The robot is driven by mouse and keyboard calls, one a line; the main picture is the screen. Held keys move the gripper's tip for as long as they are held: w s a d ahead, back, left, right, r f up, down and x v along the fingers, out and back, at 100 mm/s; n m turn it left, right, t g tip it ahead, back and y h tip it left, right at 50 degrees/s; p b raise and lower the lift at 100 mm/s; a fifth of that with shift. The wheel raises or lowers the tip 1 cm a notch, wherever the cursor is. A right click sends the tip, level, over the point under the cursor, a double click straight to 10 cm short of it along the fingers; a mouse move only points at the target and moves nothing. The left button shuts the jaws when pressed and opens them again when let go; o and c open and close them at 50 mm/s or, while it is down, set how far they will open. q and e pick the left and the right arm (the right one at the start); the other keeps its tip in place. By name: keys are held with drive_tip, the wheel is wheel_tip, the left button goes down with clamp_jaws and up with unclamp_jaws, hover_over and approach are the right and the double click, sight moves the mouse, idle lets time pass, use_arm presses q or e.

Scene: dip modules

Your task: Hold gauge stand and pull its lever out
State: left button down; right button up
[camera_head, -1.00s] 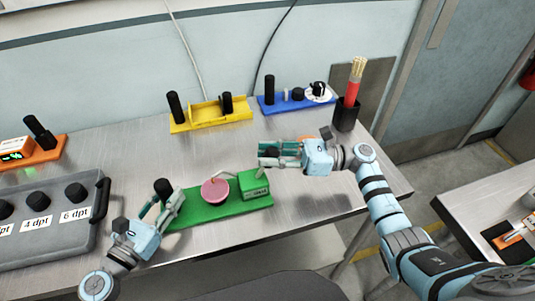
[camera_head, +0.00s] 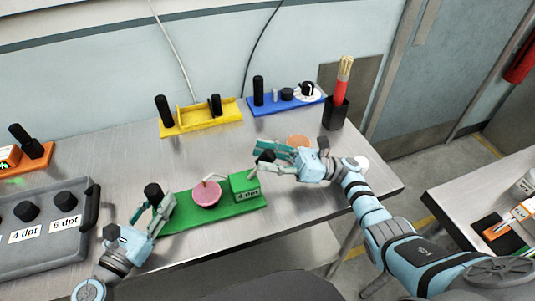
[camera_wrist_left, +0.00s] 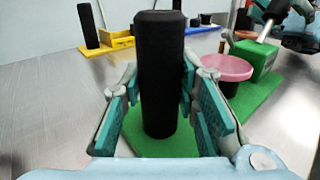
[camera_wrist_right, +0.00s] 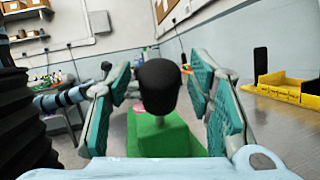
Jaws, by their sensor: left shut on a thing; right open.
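A lever with a black knob (camera_wrist_right: 158,86) rises from the block. My left gripper (camera_wrist_left: 160,95) is shut on the black post, one finger on each side. My right gripper (camera_head: 263,158) is open, its fingers on either side of the knob in the right wrist view, with visible gaps.
A grey panel (camera_head: 45,240) with black knobs is at the left. A yellow stand (camera_head: 201,118), a blue stand (camera_head: 286,107) and a black cup (camera_head: 334,115) holding a red-handled brush stand at the back. An orange disc (camera_head: 298,141) lies behind my right gripper.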

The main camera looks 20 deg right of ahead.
sight(150, 189)
wheel_tip(150, 189, up, 10)
idle(0.3)
use_arm(q)
drive_tip(key=c, duration=1.1)
unclamp_jaws()
wheel_tip(150, 189, up, 8)
drive_tip(key=p, duration=0.7)
drive_tip(key=shift+f, duration=0.15)
use_arm(e)
wheel_tip(150, 189, up, 7)
use_arm(q)
drive_tip(key=shift+f, duration=0.1)
